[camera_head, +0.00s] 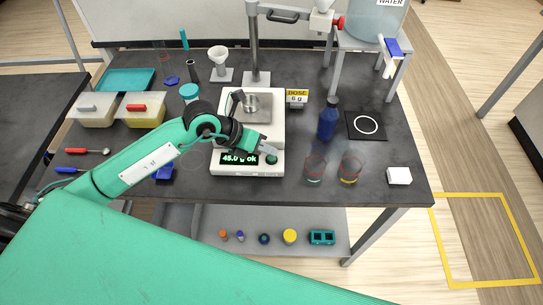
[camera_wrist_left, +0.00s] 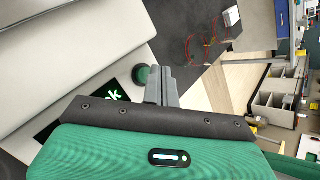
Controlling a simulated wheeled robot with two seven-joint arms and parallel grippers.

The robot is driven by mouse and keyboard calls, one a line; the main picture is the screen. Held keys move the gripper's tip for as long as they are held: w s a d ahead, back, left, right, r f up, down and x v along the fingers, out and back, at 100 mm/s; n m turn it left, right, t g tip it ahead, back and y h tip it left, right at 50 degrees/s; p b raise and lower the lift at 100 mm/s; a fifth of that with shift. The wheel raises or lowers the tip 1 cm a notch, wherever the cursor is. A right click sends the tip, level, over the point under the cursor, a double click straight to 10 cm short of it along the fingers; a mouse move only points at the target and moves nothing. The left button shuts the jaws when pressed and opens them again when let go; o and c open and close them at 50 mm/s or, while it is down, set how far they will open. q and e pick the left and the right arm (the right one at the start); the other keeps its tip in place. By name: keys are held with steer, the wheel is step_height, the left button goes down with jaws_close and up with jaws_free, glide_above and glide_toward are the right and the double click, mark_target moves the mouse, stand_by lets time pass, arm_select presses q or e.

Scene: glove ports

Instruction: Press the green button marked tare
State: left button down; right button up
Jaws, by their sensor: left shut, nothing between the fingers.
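The white scale (camera_head: 233,168) stands on the dark table, and its display (camera_head: 240,158) reads about 45.0 g OK. The round green button (camera_head: 272,159) is at the right of the display; it also shows in the left wrist view (camera_wrist_left: 141,74). I cannot read a mark on it. My left gripper (camera_head: 270,149) is over the scale's front, with its fingertips close to the button. In the left wrist view its fingers (camera_wrist_left: 161,82) are shut and empty, just right of the button. I cannot tell whether they touch it. My right gripper is not in view.
A yellow dose sign (camera_head: 297,95), a blue bottle (camera_head: 327,122) and two clear glasses (camera_head: 315,168) stand right of the scale. Lidded containers (camera_head: 140,110) are at the left. Table space between scale and glasses is clear.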

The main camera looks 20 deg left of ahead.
arm_select(q)
steer(key=shift+f+b, duration=0.35)
steer(key=shift+f, duration=0.1)
steer(key=shift+f+b, duration=0.35)
steer(key=shift+f, duration=0.1)
stand_by(0.4)
steer(key=shift+r, duration=0.15)
steer(key=shift+r+p, duration=0.55)
steer(key=shift+r, duration=0.2)
step_height(320, 180, up, 5)
steer(key=p, duration=0.3)
stand_by(0.3)
stand_by(0.4)
